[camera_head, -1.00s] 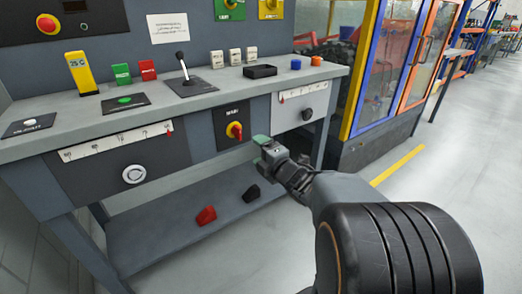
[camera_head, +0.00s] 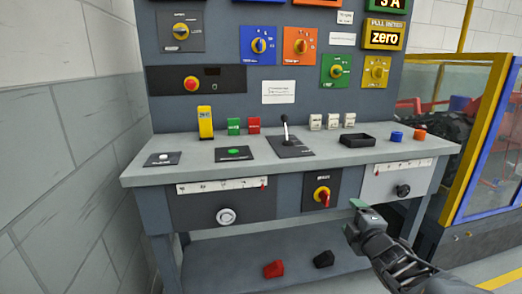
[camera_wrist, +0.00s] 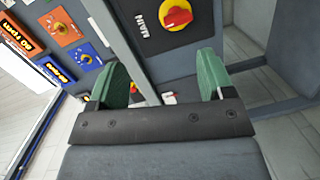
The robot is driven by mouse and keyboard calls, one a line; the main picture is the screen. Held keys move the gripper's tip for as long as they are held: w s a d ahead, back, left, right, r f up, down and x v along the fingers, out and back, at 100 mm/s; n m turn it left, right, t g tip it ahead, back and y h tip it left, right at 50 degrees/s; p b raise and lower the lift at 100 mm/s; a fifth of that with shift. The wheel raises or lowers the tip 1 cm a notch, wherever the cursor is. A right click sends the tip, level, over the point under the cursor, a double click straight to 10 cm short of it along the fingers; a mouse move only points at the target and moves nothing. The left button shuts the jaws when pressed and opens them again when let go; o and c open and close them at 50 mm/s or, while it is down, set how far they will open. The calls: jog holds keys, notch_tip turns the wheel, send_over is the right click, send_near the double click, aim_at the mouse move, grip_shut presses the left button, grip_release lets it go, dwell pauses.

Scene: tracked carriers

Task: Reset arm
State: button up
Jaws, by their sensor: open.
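My gripper (camera_head: 355,208) is in front of the workbench, just right of the red and yellow rotary switch (camera_head: 322,196) on the bench's front panel. In the wrist view the two green fingertips of my gripper (camera_wrist: 160,80) stand wide apart with nothing between them. The same rotary switch (camera_wrist: 177,17) shows ahead, beyond and above the fingertips, and the fingers do not touch it. My arm reaches in from the lower right of the head view.
The grey bench top (camera_head: 205,168) holds a joystick (camera_head: 286,135), a black tray (camera_head: 357,141) and several coloured blocks. A red piece (camera_head: 273,269) and a black piece (camera_head: 323,259) lie on the lower shelf. A glazed enclosure (camera_head: 480,150) stands at the right.

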jog(key=s+a+r+m+g+h+p, duration=0.1)
jog(key=s+r+m+g+h+p, duration=0.15)
jog(key=r+m+p, duration=0.4)
jog(key=s+a+r+m+g+h+p, duration=0.1)
jog(key=s+r+m+g+p, duration=0.15)
jog(key=r+p, duration=0.7)
jog(key=s+a+r+m+g+y+p, duration=0.3)
jog(key=s+a+r+m+g+p, duration=0.4)
jog(key=p, duration=1.1)
jog(key=s+a+r+g, duration=0.1)
jog(key=s+r, duration=0.3)
jog(key=s, duration=0.1)
jog(key=shift+s+a+r+m, duration=0.3)
jog(key=shift+a+r+m, duration=0.05)
jog(key=shift+r+m, duration=0.05)
jog(key=shift+c, duration=0.4)
